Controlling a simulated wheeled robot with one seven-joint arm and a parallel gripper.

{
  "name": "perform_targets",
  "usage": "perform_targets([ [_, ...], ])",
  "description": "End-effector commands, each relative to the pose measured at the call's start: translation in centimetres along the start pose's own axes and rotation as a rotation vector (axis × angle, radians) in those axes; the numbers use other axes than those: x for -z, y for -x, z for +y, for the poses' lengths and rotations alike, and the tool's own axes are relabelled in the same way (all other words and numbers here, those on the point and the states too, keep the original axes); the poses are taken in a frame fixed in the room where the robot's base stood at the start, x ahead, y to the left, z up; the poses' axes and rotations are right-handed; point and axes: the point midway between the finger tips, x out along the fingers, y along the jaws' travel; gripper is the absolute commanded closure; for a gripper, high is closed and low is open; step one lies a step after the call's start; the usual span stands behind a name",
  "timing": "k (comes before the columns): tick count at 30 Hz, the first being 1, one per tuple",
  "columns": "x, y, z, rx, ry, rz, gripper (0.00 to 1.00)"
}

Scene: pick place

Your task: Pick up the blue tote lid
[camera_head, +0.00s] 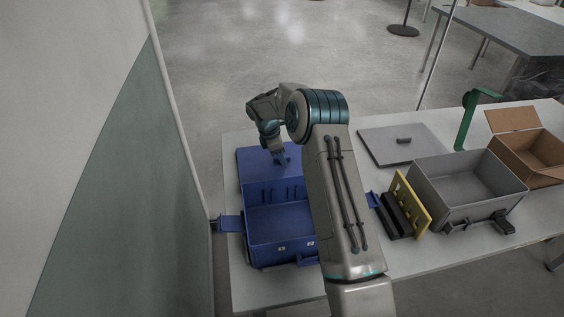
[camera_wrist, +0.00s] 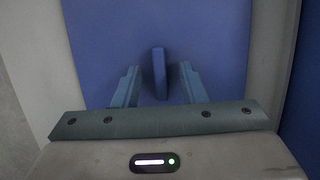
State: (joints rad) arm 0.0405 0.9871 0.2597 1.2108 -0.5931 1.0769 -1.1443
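The blue tote lid (camera_head: 254,168) lies flat on the table behind the open blue tote (camera_head: 279,222). In the wrist view the lid (camera_wrist: 110,40) fills most of the background, and its upright blue handle (camera_wrist: 159,75) stands near the middle. My gripper (camera_head: 279,158) is over the lid. In the wrist view my gripper (camera_wrist: 160,82) is open, with one finger on each side of the handle and gaps visible on both sides. Nothing is held. How far the fingertips are above the lid's surface is hard to tell.
A grey tote (camera_head: 461,190), a cardboard box (camera_head: 530,152), a yellow rack (camera_head: 409,202) and a green upright piece (camera_head: 467,122) stand further right. A wall panel (camera_head: 100,170) rises close on the left.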

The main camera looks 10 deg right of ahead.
Motion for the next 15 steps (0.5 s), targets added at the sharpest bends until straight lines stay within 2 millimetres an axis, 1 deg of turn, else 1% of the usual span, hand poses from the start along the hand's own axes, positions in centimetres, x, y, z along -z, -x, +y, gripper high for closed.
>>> perform_targets([
  [1,0.0,0.01,0.0,0.0,0.0,0.0,0.62],
  [2,0.01,0.01,0.0,0.0,0.0,0.0,0.65],
  [3,0.01,0.01,0.0,0.0,0.0,0.0,0.76],
  [6,0.07,0.04,0.0,0.0,0.0,0.0,1.0],
  [15,0.04,0.17,0.04,-0.001,-0.001,0.0,1.0],
])
